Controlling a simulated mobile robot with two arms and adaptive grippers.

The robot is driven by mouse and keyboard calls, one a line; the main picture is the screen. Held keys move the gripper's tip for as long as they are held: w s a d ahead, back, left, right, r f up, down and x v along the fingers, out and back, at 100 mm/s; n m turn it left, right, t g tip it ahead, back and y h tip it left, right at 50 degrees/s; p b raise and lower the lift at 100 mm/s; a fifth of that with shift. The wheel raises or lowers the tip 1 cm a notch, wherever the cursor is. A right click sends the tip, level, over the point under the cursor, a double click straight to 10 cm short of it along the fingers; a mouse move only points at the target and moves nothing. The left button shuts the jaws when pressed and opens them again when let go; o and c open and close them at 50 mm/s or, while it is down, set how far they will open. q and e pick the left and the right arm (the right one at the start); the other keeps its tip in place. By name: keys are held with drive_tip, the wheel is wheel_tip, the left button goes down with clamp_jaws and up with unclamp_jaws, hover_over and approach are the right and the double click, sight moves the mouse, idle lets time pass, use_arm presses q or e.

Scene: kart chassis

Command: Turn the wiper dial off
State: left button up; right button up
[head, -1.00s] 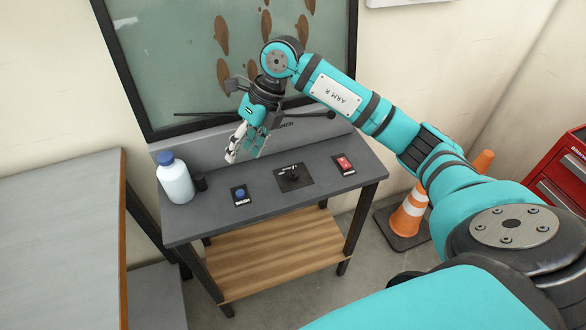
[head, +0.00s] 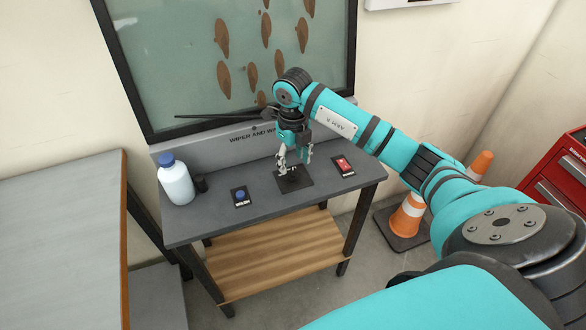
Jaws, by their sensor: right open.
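The wiper dial (head: 292,180) is a black knob on a dark square plate in the middle of the grey bench top. My right gripper (head: 294,167) points down over the dial, its open fingers at the dial's far side and partly covering it. I cannot tell whether the fingers touch the knob, and the dial's setting is too small to read. The wiper (head: 215,115) is a thin black arm lying near level across the lower part of the glass, which has brown spots. My left gripper is not in view.
A blue button (head: 240,195) is left of the dial and a red switch (head: 344,165) right of it. An orange cone (head: 405,215) stands on the floor at right.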

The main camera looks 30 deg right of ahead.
sight(293, 171)
drive_tip(key=shift+f, duration=2.35)
clamp_jaws()
